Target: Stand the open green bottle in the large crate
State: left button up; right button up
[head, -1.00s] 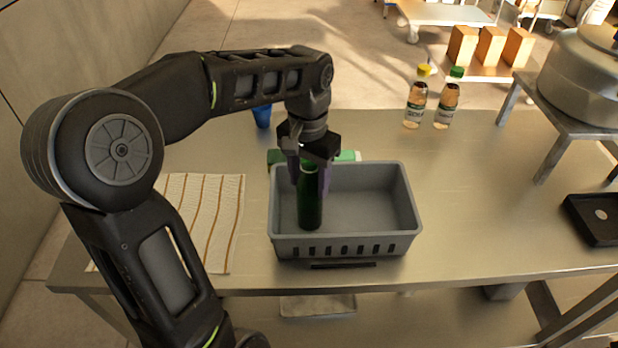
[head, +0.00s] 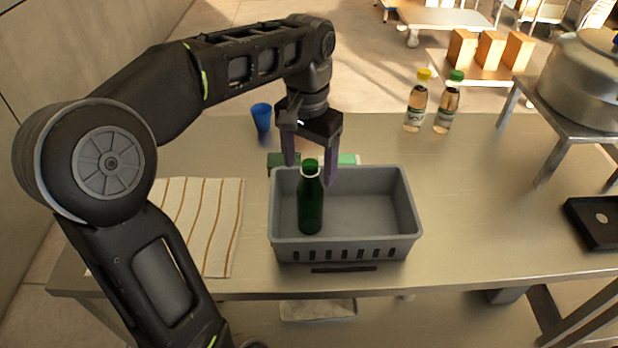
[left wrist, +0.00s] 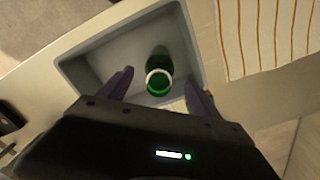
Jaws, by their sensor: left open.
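The green bottle (head: 311,203) stands upright inside the large grey crate (head: 345,247), in its left part. Its open mouth shows as a pale ring in the left wrist view (left wrist: 159,82). My left gripper (head: 310,172) is open above the crate, its fingertips around the level of the bottle's top and apart from it. In the left wrist view the two purple fingers (left wrist: 158,88) stand on either side of the bottle mouth with gaps. The crate (left wrist: 100,42) holds nothing else that I can see. My right gripper is not in view.
A striped cloth (head: 205,225) lies left of the crate. A blue cup (head: 262,118) and green items (head: 284,160) are behind it. Two capped bottles (head: 416,103) (head: 448,104) stand at the back right. A pot (head: 585,80) and black tray (head: 597,219) are far right. Table right of the crate is clear.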

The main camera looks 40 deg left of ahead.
pick_arm(q)
notch_tip(320, 180, up, 7)
jog(key=p, duration=0.5)
jog(key=shift+f+p, duration=0.1)
jog(key=shift+p, duration=0.3)
jog(key=shift+s+f, duration=0.1)
